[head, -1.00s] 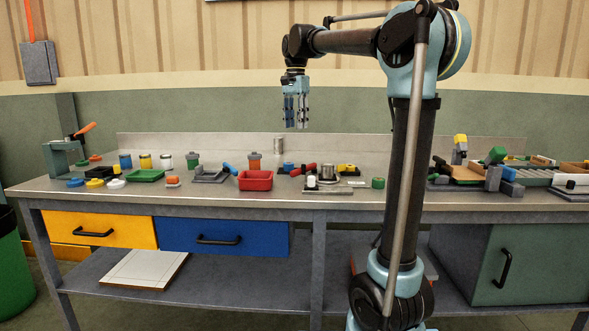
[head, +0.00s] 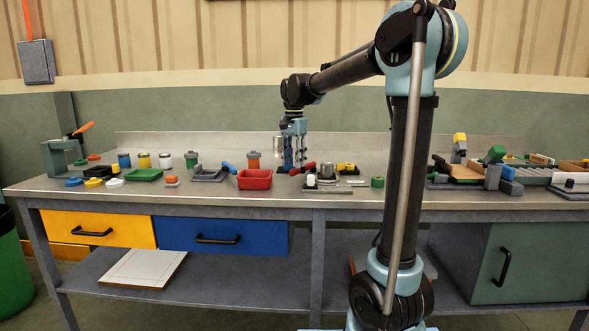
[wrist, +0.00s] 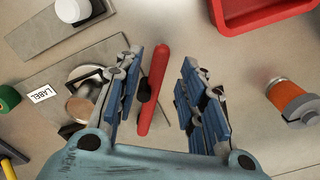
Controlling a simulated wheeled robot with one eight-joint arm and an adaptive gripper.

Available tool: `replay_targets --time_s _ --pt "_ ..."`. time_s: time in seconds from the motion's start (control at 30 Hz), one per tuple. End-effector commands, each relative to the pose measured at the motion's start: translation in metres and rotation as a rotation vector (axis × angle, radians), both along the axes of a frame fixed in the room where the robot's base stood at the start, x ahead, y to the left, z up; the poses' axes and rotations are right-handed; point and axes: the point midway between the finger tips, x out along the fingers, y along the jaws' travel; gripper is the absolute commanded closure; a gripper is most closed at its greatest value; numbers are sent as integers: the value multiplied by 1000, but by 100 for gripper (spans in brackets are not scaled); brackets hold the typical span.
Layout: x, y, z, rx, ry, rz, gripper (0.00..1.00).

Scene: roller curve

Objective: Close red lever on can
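The red lever (wrist: 154,90) is a long bar in the wrist view, lying between my open fingers and closer to the left one. A black piece sits at its middle. Left of it is a round metal can (wrist: 87,78) on a grey plate, partly hidden by my left finger. In the head view the can (head: 327,172) stands on the bench, with the red lever (head: 308,168) to its left. My gripper (head: 293,167) points down just left of the lever, and in the wrist view my gripper (wrist: 175,62) is open and empty. Contact with the lever cannot be told.
A red tray (head: 254,180) is at the left front of my gripper. An orange jar (wrist: 288,94) is to the right in the wrist view. A white cylinder (head: 311,181) stands in front of the can. A green roll (head: 377,182) is further right.

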Motion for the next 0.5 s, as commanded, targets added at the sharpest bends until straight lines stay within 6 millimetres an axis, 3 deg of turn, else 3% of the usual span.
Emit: replay_targets --time_s 0.2,0.5 --pt "0 0 -23 0 0 0 63" --pt "0 0 -29 0 0 0 63"
